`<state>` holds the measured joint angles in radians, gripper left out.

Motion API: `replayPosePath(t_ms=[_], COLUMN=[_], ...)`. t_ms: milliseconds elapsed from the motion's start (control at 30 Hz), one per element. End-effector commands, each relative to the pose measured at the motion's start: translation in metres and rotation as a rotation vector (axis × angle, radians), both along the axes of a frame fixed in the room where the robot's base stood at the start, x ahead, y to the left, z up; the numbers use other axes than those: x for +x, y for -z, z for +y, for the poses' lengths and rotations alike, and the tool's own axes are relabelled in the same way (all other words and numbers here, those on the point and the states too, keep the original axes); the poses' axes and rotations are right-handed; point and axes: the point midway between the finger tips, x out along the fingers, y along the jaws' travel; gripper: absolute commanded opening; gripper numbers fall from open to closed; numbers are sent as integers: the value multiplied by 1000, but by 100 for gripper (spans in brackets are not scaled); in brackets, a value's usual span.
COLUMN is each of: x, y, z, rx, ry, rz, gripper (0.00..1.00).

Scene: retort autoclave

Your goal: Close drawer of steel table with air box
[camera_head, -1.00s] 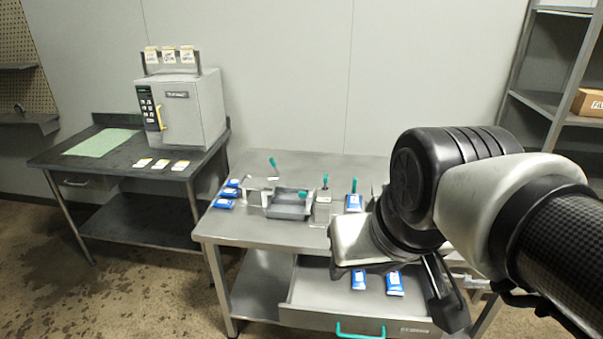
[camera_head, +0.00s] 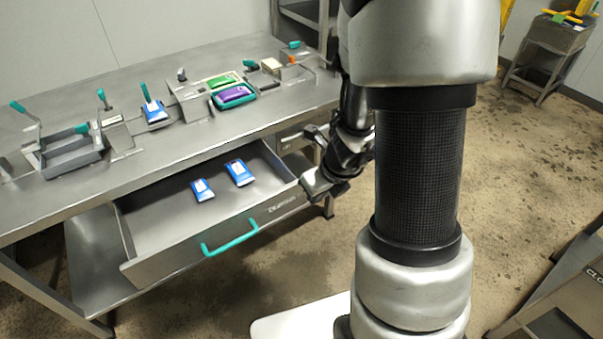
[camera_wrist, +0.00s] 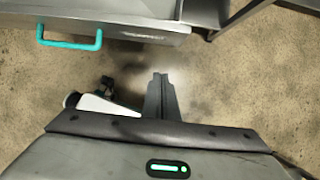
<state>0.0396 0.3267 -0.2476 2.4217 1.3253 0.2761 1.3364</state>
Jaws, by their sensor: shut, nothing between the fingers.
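The steel table (camera_head: 190,75) stands at the left and middle of the head view. Its drawer (camera_head: 150,215) is pulled open, with a teal bar handle (camera_head: 230,240) on the front. Two blue packets (camera_head: 203,190) (camera_head: 239,172) lie inside the drawer. In the wrist view the drawer front (camera_wrist: 120,22) and its handle (camera_wrist: 68,42) are at the upper left. My gripper (camera_wrist: 160,82) is shut and empty, over the floor in front of the drawer's right part, apart from the handle. In the head view its fingertips are hard to make out near the drawer's right front corner.
The tabletop holds a lever fixture (camera_head: 72,150), a blue packet (camera_head: 155,112), and a teal tray with a purple packet (camera_head: 233,95). A grey stand (camera_head: 545,60) is at the far right. The floor (camera_head: 520,170) between is clear.

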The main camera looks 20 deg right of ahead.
Motion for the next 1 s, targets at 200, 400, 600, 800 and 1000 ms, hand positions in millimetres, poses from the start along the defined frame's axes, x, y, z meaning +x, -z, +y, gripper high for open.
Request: replayPosePath(t_ms=[200, 400, 600, 800, 1000], x=[12, 28, 52, 69, 73], y=[39, 79, 85, 87, 87], z=[4, 9, 17, 21, 22], rx=[1, 1, 0, 0, 1], ry=[-4, -5, -10, -9, -8], rz=[0, 0, -2, -1, -2], gripper=[0, 0, 0, 0, 0])
